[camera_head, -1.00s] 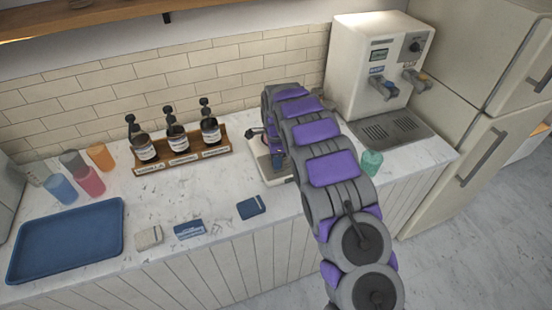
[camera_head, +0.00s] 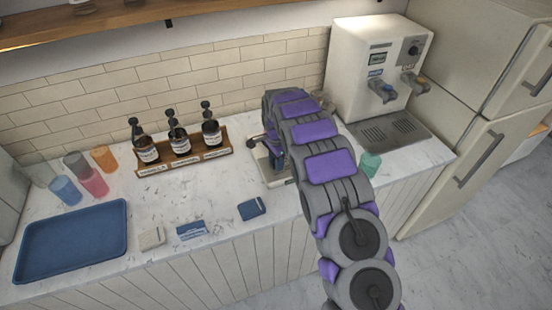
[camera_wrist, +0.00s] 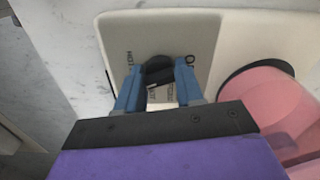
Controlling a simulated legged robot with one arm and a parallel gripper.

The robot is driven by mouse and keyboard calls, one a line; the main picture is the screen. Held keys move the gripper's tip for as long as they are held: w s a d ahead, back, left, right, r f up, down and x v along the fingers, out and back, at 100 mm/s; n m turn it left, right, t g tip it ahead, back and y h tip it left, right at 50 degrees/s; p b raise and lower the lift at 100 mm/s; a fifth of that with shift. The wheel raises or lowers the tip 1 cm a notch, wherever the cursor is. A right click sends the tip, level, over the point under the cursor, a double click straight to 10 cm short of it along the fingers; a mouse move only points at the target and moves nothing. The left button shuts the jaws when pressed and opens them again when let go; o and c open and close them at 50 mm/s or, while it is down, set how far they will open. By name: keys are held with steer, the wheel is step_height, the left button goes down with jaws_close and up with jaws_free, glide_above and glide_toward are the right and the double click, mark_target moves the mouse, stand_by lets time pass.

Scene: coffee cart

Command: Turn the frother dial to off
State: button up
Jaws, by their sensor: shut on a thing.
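The frother dial (camera_wrist: 159,70) is a small black knob on the grey panel of the white frother base (camera_wrist: 228,35), seen in the wrist view. My gripper (camera_wrist: 158,82) has its two blue fingers on either side of the dial and is shut on it. Lettering on the panel is partly hidden by the fingers, so I cannot read the dial's setting. In the head view the frother base (camera_head: 268,168) is mostly hidden behind my arm. A pink vessel (camera_wrist: 268,100) stands on the base to the right of the dial.
A wooden rack (camera_head: 185,162) with several syrup bottles stands left of the frother. A blue tray (camera_head: 70,240), several cups and small packets lie farther left. A green cup (camera_head: 369,165) and a drink dispenser (camera_head: 372,70) are to the right.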

steer(key=n+p, duration=0.2)
steer(key=n, duration=0.3)
steer(key=shift+r+n, duration=0.15)
steer(key=shift+n, duration=0.15)
steer(key=n+p, duration=0.2)
steer(key=n, duration=0.3)
steer(key=shift+w, duration=0.15)
steer(key=n+p, duration=0.1)
steer(key=n, duration=0.4)
steer(key=shift+n+p, duration=0.85)
steer(key=shift+n, duration=1.95)
steer(key=o, duration=1)
step_height(320, 180, up, 17)
steer(key=shift+a+p, duration=0.1)
steer(key=shift+p, duration=0.2)
